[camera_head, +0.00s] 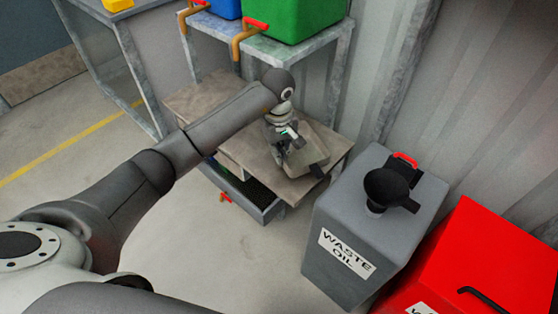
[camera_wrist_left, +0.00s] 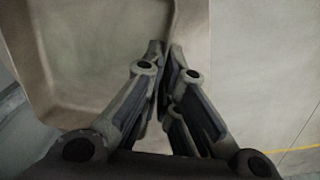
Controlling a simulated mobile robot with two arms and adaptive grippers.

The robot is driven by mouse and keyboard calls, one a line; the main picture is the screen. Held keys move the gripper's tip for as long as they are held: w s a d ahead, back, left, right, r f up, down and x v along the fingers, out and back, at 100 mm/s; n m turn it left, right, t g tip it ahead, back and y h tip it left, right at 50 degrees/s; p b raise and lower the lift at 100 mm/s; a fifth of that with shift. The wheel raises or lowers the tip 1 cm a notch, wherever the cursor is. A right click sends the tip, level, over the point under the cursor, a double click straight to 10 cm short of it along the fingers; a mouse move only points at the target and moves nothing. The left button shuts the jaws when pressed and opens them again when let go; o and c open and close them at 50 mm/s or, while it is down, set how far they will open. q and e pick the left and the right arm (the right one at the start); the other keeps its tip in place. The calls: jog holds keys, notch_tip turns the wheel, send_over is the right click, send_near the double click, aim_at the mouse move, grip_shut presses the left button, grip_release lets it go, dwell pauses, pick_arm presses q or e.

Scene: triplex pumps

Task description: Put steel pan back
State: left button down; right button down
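The steel pan (camera_head: 308,158) is a shallow, square-cornered tray at the right end of the low table in the head view. In the left wrist view the pan (camera_wrist_left: 95,60) fills the upper left, with its rounded rim running up between my fingertips. My left gripper (camera_head: 291,142) reaches down over the pan. In the wrist view its fingers (camera_wrist_left: 166,55) are close together with the pan's rim between them. The gripper hides part of the pan, and I cannot tell whether the pan rests on the table or is just above it. My right gripper is not in view.
The low wooden-topped table (camera_head: 196,98) has an open drawer (camera_head: 258,204) below. Behind stands a metal rack (camera_head: 268,50) with a green container (camera_head: 290,18). A grey waste oil can (camera_head: 345,215) with a black funnel and a red container (camera_head: 480,255) stand to the right.

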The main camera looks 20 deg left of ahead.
pick_arm(q)
notch_tip(320, 180, down, 3)
jog(key=shift+s+r, duration=0.1)
jog(key=shift+s, duration=0.05)
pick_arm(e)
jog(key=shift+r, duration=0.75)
pick_arm(q)
jog(key=shift+f, duration=0.2)
jog(key=c, duration=1.6)
grip_release()
jog(key=shift+c, duration=0.2)
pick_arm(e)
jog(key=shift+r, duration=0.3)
pick_arm(q)
jog(key=shift+r, duration=0.15)
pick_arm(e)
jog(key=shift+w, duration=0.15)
